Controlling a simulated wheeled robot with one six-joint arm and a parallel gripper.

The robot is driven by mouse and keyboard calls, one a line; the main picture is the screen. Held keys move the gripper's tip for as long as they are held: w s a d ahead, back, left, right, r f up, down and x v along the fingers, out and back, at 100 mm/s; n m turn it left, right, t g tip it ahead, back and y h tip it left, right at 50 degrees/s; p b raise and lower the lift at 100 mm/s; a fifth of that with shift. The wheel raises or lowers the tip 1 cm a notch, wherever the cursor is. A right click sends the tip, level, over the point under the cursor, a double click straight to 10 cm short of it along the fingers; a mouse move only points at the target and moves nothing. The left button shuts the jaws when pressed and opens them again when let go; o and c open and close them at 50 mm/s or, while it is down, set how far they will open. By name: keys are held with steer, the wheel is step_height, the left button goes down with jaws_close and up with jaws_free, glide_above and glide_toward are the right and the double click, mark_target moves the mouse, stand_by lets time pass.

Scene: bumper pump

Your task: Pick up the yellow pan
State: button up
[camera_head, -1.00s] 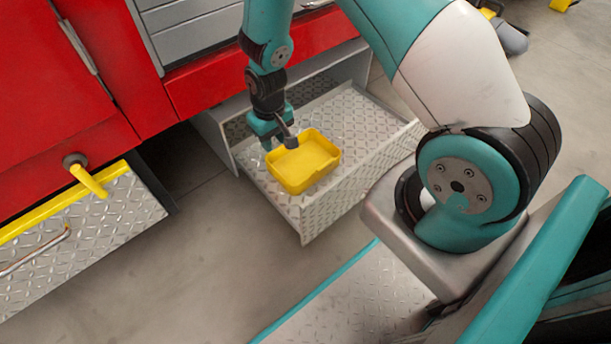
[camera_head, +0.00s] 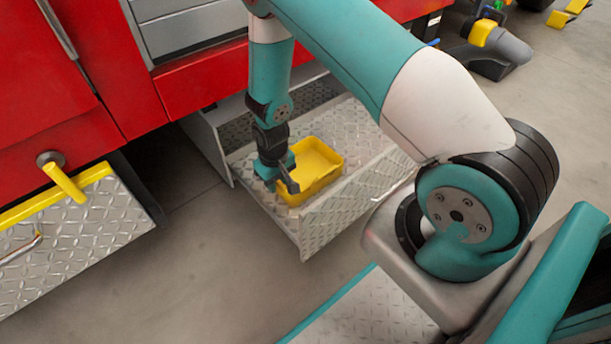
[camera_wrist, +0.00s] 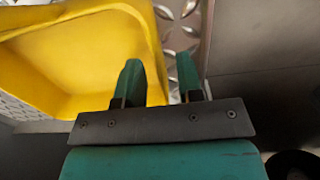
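The yellow pan (camera_head: 317,163) is a shallow open tray. It rests on the diamond-plate floor of the pulled-out drawer. My gripper (camera_head: 281,183) points down at the pan's left side in the head view. In the wrist view the pan (camera_wrist: 75,60) fills the upper left. My gripper (camera_wrist: 160,83) is open there, with a gap between its two green fingers. The left finger shows over the pan's inside and the right finger outside it, with the pan's side wall between them. I cannot tell whether either finger touches the wall.
The metal drawer (camera_head: 350,205) has raised walls around the pan. A red cabinet (camera_head: 205,82) stands behind it. A second diamond-plate drawer (camera_head: 85,235) with a yellow edge is at left. Grey floor (camera_head: 215,270) lies clear between them. A yellow and grey object (camera_head: 497,40) lies at back right.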

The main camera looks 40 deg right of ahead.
mark_target(279, 194)
step_height(279, 194, down, 4)
steer(key=shift+d+r+b, duration=0.1)
steer(key=shift+b, duration=0.95)
jaws_close()
steer(key=shift+r, duration=0.15)
